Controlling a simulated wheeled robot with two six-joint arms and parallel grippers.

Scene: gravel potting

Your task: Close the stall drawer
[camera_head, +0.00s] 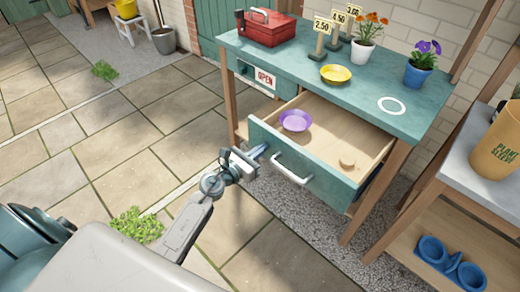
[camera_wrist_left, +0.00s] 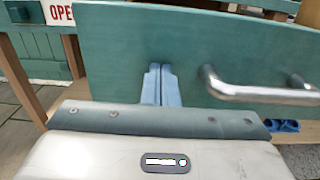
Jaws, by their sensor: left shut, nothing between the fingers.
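The stall drawer (camera_head: 300,170) is teal-fronted and stands pulled out from the stall table (camera_head: 390,76). A purple dish (camera_head: 295,121) and a small round tan thing (camera_head: 347,162) lie inside it. Its silver handle (camera_head: 291,169) is on the front, and it also shows in the left wrist view (camera_wrist_left: 260,90). My left gripper (camera_head: 258,152) is shut and empty, with its blue fingertips at the left part of the drawer front, left of the handle. In the left wrist view the fingers (camera_wrist_left: 160,80) point at the drawer front; I cannot tell whether they touch it. My right gripper is not in view.
On the stall top are a red toolbox (camera_head: 266,28), a yellow dish (camera_head: 336,74), price signs and two flower pots. A side bench (camera_head: 480,140) with a tan pot (camera_head: 497,145) stands at the right. Open paving (camera_head: 100,160) lies at the left.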

